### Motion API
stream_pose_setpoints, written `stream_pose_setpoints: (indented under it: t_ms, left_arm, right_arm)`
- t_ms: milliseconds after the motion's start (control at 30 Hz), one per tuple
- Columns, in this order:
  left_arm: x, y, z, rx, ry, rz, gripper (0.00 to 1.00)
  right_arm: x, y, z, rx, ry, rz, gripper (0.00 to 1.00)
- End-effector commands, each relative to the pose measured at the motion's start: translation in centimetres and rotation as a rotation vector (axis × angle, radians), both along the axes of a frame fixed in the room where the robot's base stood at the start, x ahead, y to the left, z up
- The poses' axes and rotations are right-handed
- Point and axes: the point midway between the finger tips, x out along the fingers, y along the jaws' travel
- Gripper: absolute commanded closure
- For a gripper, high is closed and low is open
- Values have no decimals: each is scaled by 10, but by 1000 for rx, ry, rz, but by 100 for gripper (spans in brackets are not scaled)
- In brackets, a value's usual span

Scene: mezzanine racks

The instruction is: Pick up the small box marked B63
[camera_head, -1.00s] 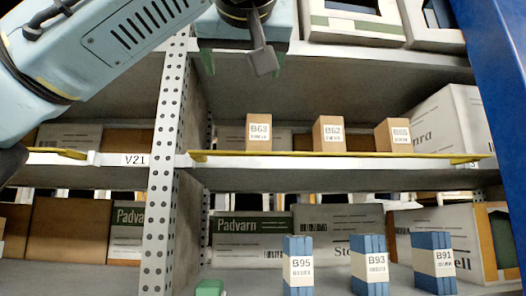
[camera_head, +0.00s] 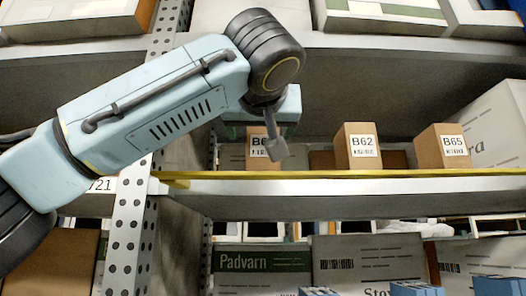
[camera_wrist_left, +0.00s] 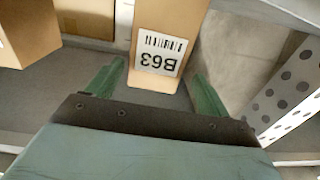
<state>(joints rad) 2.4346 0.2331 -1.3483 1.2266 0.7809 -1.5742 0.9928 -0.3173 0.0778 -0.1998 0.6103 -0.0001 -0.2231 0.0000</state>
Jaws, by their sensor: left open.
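The small brown box marked B63 (camera_head: 256,153) stands upright on the middle shelf, partly hidden behind my left wrist in the head view. In the left wrist view the B63 box (camera_wrist_left: 168,25) is at top centre, its white label upside down. My left gripper (camera_head: 260,132) is open in front of the box. In the left wrist view its green fingers (camera_wrist_left: 159,72) are apart, one to either side of the box's near end. Whether they touch it I cannot tell. My right gripper is out of view.
Boxes B62 (camera_head: 358,147) and B65 (camera_head: 442,147) stand to the right on the same shelf. A yellow strip (camera_head: 400,173) runs along the shelf edge. A perforated upright post (camera_head: 130,240) stands at left. Larger cartons sit behind.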

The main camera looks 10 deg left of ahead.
Motion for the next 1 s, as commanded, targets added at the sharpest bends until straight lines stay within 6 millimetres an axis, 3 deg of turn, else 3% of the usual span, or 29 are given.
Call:
stream_pose_setpoints:
  t_ms: [200,500,767,1000]
  left_arm:
    - [18,2,1,2,0,2,20]
    - [52,6,-2,-1,-1,1,20]
    - [54,7,-4,-2,-1,0,20]
    - [54,6,-4,-2,-1,0,50]
  right_arm:
    - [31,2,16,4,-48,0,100]
    - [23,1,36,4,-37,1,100]
    - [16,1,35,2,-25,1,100]
    - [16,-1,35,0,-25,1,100]
